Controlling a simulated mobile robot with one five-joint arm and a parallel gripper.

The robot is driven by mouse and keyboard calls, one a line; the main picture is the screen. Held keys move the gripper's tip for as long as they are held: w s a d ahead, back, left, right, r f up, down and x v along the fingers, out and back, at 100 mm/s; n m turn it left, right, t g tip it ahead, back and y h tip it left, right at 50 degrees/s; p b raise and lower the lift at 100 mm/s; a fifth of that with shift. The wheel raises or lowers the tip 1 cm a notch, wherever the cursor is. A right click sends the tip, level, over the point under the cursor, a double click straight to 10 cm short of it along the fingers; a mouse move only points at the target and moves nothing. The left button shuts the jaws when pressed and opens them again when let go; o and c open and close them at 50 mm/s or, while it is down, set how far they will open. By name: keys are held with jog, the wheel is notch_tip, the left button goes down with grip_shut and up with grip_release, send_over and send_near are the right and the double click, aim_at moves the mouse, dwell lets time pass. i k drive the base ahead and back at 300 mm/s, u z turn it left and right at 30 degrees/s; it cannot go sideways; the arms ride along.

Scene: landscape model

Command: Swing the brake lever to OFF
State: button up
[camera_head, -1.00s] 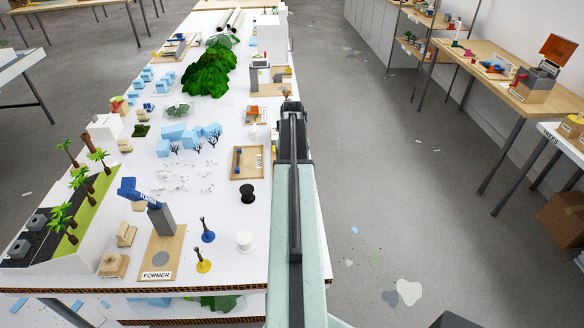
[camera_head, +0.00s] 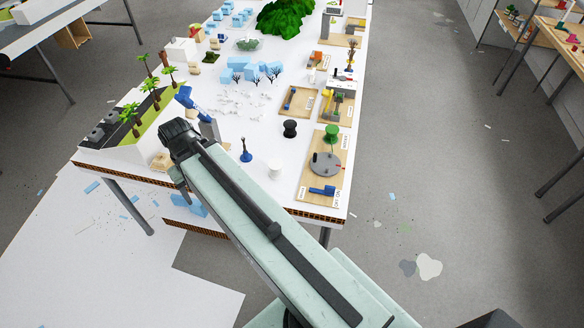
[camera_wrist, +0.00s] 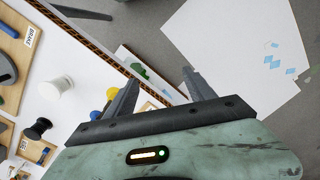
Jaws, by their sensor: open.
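A blue lever (camera_head: 322,190) lies at the front end of a wooden board (camera_head: 308,178) with a grey disc, near the table's front right corner. Its small label looks like OFF/ON, but I cannot read it surely. The blue lever also shows at the upper left of the wrist view (camera_wrist: 12,18). A second blue lever (camera_head: 288,104) is on a smaller board further back.
Palm trees (camera_head: 135,115) stand at left.

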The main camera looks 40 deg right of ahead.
aim_at(330, 191)
jog(key=z, duration=2.9)
jog(key=k, duration=0.7)
jog(key=u, duration=1.05)
jog(key=i, duration=1)
jog(key=k, duration=0.5)
